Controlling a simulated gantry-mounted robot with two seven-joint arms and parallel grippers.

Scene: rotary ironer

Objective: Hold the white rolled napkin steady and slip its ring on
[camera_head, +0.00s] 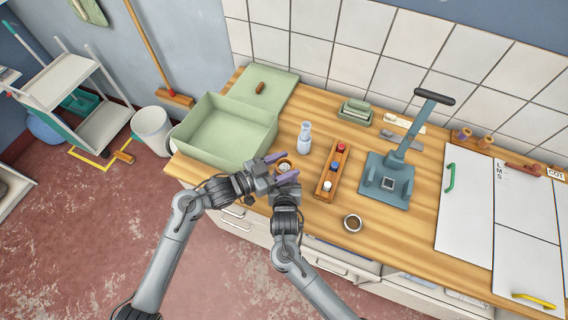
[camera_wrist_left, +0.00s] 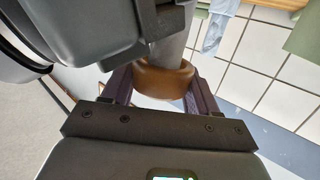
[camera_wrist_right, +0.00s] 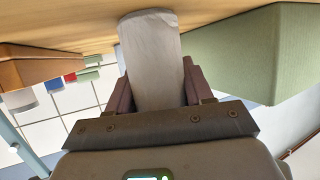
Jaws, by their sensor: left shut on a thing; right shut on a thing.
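The brown napkin ring (camera_head: 284,161) is between the purple fingers of my left gripper (camera_head: 281,167), near the front edge of the wooden counter. In the left wrist view the ring (camera_wrist_left: 165,78) lies between both fingers (camera_wrist_left: 160,88). The white rolled napkin (camera_wrist_right: 150,60) is held between the fingers of my right gripper (camera_wrist_right: 155,85). In the left wrist view the napkin (camera_wrist_left: 182,40) meets the ring's opening, lined up with it. How far it reaches inside is hidden. In the head view the grippers hide most of the napkin.
A green open box (camera_head: 222,135) is to the left. A wooden rack with coloured pieces (camera_head: 331,172) and a teal press (camera_head: 388,182) are to the right. A small brown round piece (camera_head: 353,222) lies near the front edge.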

